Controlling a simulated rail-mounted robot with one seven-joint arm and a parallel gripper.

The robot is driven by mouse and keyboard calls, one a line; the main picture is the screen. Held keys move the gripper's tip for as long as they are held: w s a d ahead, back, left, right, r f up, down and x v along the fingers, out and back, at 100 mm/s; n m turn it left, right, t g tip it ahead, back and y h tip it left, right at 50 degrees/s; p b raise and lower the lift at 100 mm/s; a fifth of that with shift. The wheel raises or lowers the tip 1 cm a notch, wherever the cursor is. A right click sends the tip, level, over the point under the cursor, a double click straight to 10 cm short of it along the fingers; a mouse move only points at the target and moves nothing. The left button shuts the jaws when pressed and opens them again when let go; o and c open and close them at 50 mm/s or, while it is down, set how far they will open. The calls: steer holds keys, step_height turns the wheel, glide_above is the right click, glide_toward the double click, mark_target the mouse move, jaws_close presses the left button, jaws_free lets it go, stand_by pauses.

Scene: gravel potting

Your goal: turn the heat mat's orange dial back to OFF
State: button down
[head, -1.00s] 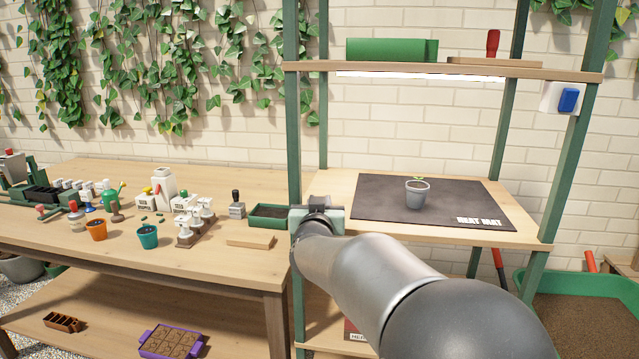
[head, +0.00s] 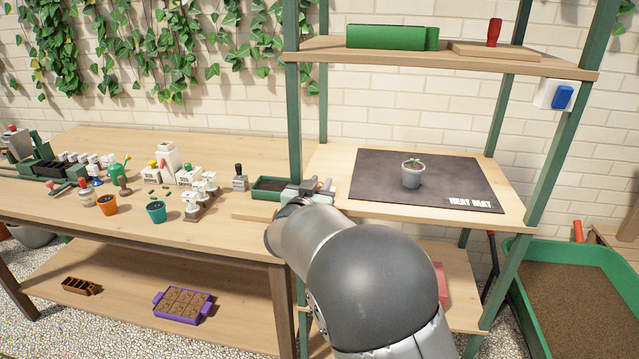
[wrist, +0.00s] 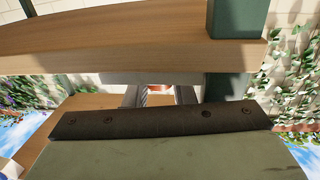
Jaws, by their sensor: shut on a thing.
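The heat mat (head: 375,190) is a dark sheet with white lettering on the rack's middle shelf. A grey pot with a seedling (head: 413,176) stands on it. My gripper (head: 320,187) is at the left front of that shelf, beside the green post, partly hidden by my arm. In the wrist view my gripper (wrist: 161,95) has its two fingers on either side of the orange dial (wrist: 160,87), shut on it. Only a small orange part of the dial shows between the fingers. Its pointer and OFF mark are hidden, so its setting cannot be read.
A wooden shelf edge (wrist: 130,45) crosses close above the fingers in the wrist view, with a green post (wrist: 238,18) beside it. A green tray (head: 268,186) and a bench with pots and stamps lie left of my gripper. A blue switch (head: 562,97) is on the right post.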

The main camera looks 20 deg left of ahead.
steer(key=c, duration=1.5)
jaws_free()
steer(key=shift+c, duration=0.2)
steer(key=shift+f+b, duration=0.1)
steer(key=shift+b, duration=0.3)
